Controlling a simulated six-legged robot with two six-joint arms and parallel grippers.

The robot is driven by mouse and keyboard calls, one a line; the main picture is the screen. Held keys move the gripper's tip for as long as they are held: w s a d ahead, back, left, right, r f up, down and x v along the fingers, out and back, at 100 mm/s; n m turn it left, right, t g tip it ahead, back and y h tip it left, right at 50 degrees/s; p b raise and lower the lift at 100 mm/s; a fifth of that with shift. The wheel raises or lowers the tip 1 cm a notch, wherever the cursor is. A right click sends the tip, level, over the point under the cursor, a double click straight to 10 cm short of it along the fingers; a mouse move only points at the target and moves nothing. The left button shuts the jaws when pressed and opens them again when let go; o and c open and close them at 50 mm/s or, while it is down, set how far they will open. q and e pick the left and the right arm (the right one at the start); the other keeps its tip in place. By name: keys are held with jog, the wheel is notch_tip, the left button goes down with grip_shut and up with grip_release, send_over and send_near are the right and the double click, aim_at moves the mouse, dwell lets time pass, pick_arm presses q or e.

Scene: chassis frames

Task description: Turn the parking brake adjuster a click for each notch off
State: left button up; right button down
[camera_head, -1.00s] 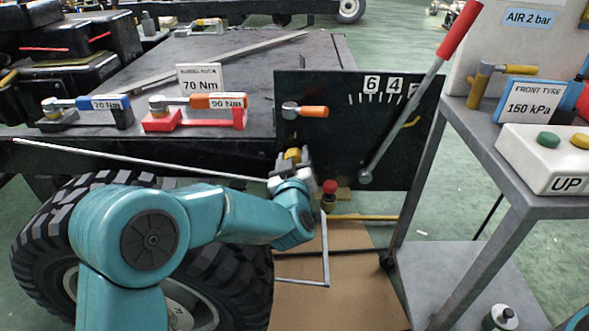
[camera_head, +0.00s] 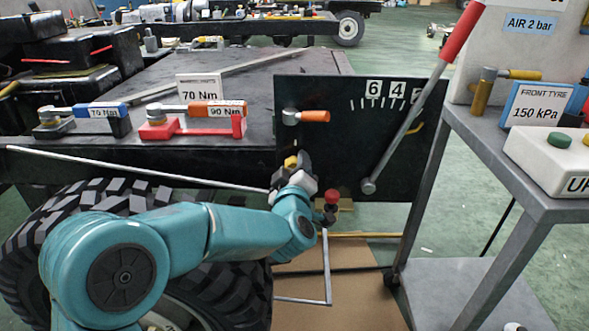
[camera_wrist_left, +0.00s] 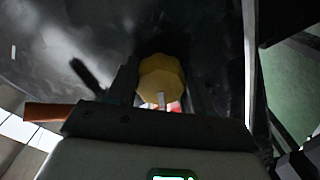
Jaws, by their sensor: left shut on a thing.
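The parking brake lever (camera_head: 424,95) with its red grip stands tilted on a black panel (camera_head: 330,90) with a notch scale marked 6 and 4; a third label is partly hidden by the lever. My left gripper (camera_head: 292,168) is at the panel's lower left, shut on a yellow faceted adjuster knob (camera_head: 290,162). The knob (camera_wrist_left: 161,79) also shows between the fingers in the left wrist view. An orange-handled part (camera_head: 306,116) is on the panel above the gripper. My right gripper is not in view.
Two torque wrenches, a blue one (camera_head: 90,112) and an orange one (camera_head: 200,110), lie on the black bench at left. A grey cart (camera_head: 475,150) with a gauge sign and button box stands at right. A red ball-topped part (camera_head: 331,196) is close beside my gripper.

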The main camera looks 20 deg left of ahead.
pick_arm(q)
jog(key=shift+a+r, duration=0.2)
jog(key=shift+r, duration=0.15)
jog(key=o, duration=1)
jog(key=shift+d+f, duration=0.1)
jog(key=shift+f, duration=0.05)
jog(key=p+v, duration=0.3)
jog(key=v, duration=1.3)
jog(key=shift+s, duration=0.15)
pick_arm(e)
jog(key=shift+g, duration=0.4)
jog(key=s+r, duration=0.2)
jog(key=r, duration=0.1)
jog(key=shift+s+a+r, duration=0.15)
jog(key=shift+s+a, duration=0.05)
